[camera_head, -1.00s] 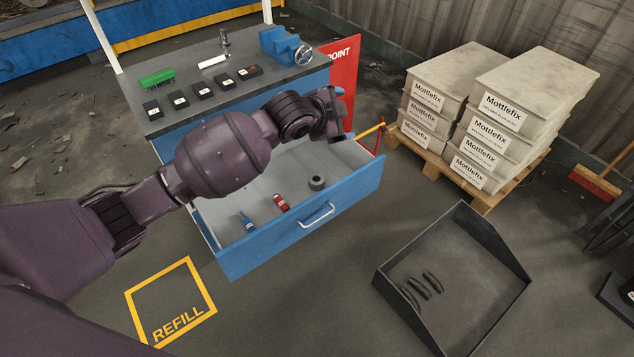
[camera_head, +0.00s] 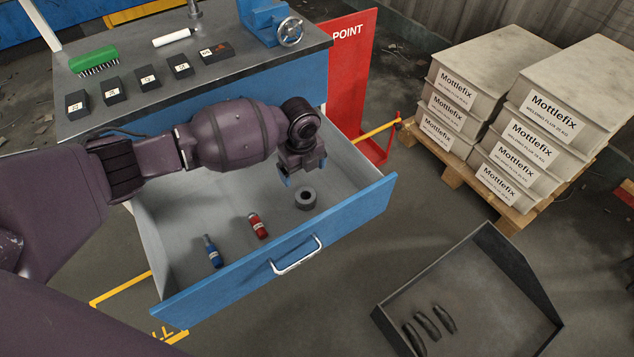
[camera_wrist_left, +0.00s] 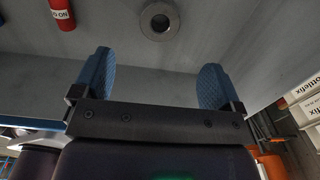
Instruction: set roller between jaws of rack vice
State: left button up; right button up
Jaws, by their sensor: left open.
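The roller (camera_head: 306,198), a dark grey short cylinder with a hole, stands in the open blue drawer (camera_head: 345,228) near its right end. It also shows in the left wrist view (camera_wrist_left: 160,20), ahead of the fingers and centred between them. My left gripper (camera_head: 299,181) is open and empty, just above and to the left of the roller, apart from it. Its blue fingers show in the wrist view (camera_wrist_left: 153,83). The blue rack vice (camera_head: 264,22) with a round handwheel sits at the right end of the bench top. My right gripper is not in view.
The bench top (camera_head: 205,84) holds a green brush (camera_head: 94,61), a white cylinder (camera_head: 172,37) and several black blocks. A dark tray (camera_head: 480,300) stands on the floor at right.

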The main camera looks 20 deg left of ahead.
pick_arm(q)
notch_tip(320, 180, down, 2)
jog(key=b, duration=0.2)
send_over(306, 196)
jog(key=s, duration=0.2)
jog(key=f, duration=0.4)
jog(key=shift+w+f, duration=0.25)
jog(key=shift+f, duration=0.6)
jog(key=f, duration=0.1)
jog(key=f+b, duration=0.1)
jog(key=f, duration=0.1)
jog(key=f+b, duration=0.1)
jog(key=shift+d+f, duration=0.25)
jog(key=shift+w+f, duration=0.1)
jog(key=shift+f, duration=0.05)
jog(key=shift+r, duration=0.25)
jog(key=shift+c, duration=0.6)
jog(key=c, duration=1)
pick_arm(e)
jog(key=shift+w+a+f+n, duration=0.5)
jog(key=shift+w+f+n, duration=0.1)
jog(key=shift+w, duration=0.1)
